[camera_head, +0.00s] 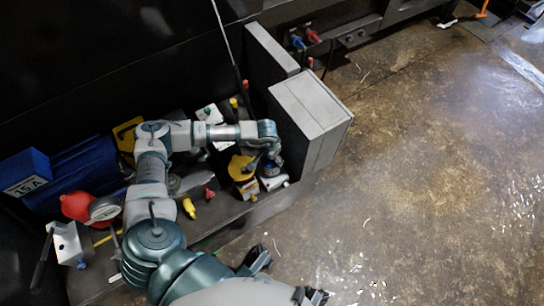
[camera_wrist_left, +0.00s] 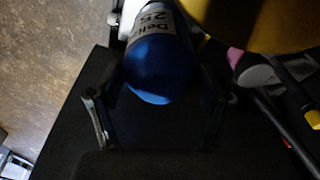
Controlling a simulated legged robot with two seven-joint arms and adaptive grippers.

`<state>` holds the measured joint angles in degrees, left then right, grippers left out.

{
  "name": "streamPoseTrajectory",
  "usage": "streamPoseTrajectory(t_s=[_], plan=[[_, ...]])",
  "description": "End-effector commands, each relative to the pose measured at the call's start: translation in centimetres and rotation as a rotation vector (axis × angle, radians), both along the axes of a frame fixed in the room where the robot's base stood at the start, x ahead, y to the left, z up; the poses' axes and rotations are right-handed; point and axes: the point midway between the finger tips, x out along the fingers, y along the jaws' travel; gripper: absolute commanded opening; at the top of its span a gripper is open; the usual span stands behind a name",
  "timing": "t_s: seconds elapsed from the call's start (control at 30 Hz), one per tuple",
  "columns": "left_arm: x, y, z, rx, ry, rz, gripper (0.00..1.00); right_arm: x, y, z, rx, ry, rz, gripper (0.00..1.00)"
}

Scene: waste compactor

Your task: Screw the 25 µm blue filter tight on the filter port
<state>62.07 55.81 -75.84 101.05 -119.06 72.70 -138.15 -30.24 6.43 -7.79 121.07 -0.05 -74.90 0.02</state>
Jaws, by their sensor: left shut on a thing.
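The blue filter (camera_wrist_left: 160,70) has a pale label reading "25" and hangs between the fingers of my left gripper (camera_wrist_left: 155,115) in the left wrist view. The fingers are on either side of it. Its far end runs out at the top of that view, so its seat on the filter port cannot be seen. In the head view my left gripper (camera_head: 262,162) is small and dark, beside a round yellow part (camera_head: 240,168); the filter and port cannot be made out there. Dark finger-like parts at the bottom edge may be my right gripper (camera_head: 284,277); their state is unclear.
A grey box (camera_head: 312,105) stands right of the left gripper. A yellow valve (camera_head: 189,208) and a red knob (camera_head: 209,194) are left of it. A red round part (camera_head: 76,206) and blue box (camera_head: 25,172) lie further left. The floor at right is open.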

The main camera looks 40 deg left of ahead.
Motion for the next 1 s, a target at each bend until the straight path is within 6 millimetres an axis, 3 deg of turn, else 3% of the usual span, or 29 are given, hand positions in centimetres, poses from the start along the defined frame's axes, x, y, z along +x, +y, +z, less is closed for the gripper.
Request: streamPoseTrajectory(t_s=[0.2, 0.43, 0.47, 0.53, 1.0], plan=[[-0.20, 0.05, -0.34, 0.000, 0.006, -0.196, 0.36, -0.46, 0.00, -1.12, 0.000, 0.012, 0.000, 0.40], [-0.18, 0.05, -0.18, 0.000, 0.005, -0.207, 0.36, -0.41, 0.00, -1.01, 0.000, 0.011, 0.000, 0.40], [-0.18, 0.05, -0.18, 0.000, 0.005, -0.206, 0.82, -0.41, 0.00, -1.01, 0.000, 0.011, 0.000, 0.40], [-0.17, 0.05, -0.17, 0.000, 0.004, -0.206, 1.00, -0.41, 0.00, -1.01, 0.000, 0.011, 0.000, 0.40], [-0.07, 0.00, -0.07, 0.000, 0.002, -0.194, 1.00, -0.38, -0.02, -0.94, 0.000, 0.010, 0.000, 0.40]])
